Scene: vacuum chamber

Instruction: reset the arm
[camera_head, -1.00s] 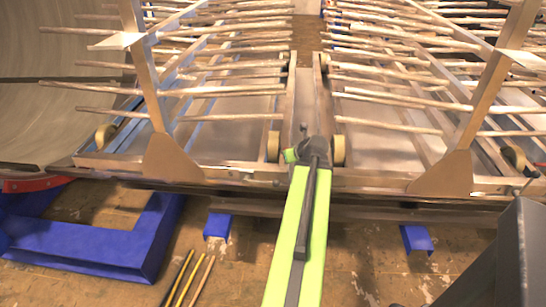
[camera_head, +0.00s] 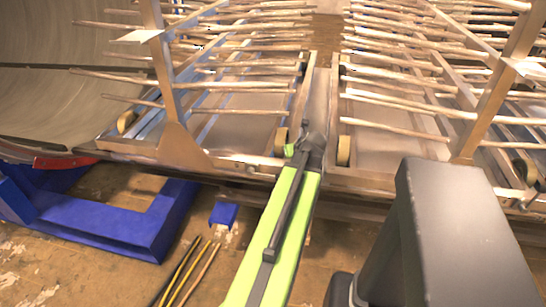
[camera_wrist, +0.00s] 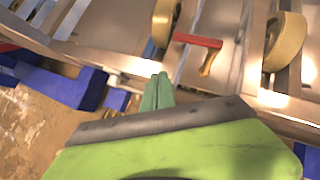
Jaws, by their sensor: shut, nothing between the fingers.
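My green and black arm reaches from the bottom of the head view toward the metal rack frame. My gripper (camera_head: 302,150) is at its far end, at the frame's front edge between two rows of rods. In the wrist view, the narrow green fingertips of my gripper (camera_wrist: 158,90) are together, with nothing seen between them. They point at the frame's front rail. Whether they touch it I cannot tell.
Racks with many rods (camera_head: 400,128) stand behind the front rail. A curved metal wall (camera_head: 40,105) is at left. A blue support (camera_head: 110,228) stands on the worn floor. The wrist view shows a red piece (camera_wrist: 198,41) between two rollers. A dark grey part of mine hides the lower right.

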